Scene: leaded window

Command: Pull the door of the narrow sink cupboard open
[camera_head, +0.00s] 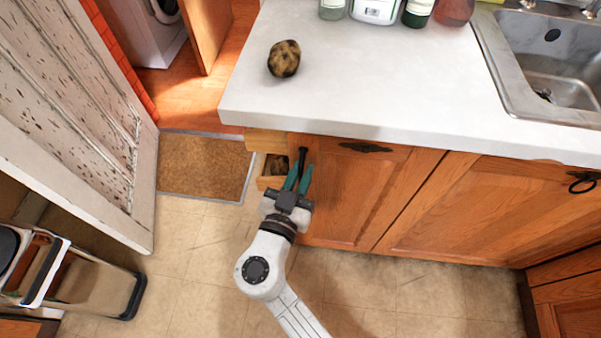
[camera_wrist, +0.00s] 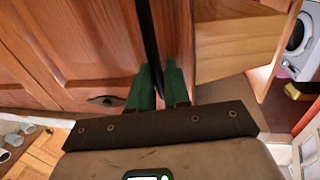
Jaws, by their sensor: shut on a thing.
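The narrow sink cupboard door (camera_head: 352,195) is a brown wooden panel below the left part of the counter. It looks flush with its neighbour, though its left edge is partly hidden by my gripper. A slim black bar handle (camera_head: 303,157) stands near that edge. My gripper (camera_head: 299,177) has its green fingers around the bar. In the wrist view, the bar (camera_wrist: 147,40) runs down between the fingertips of my gripper (camera_wrist: 158,78), with the door (camera_wrist: 75,40) behind and to the left.
An ornate black fitting (camera_head: 365,147) sits high on the door. Pale wooden box parts (camera_head: 264,138) jut out just left of it; they also show in the wrist view (camera_wrist: 235,45). A wider cupboard door (camera_head: 490,205) is to the right. A step stool (camera_head: 85,275) stands left. The tiled floor before the door is clear except for my arm.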

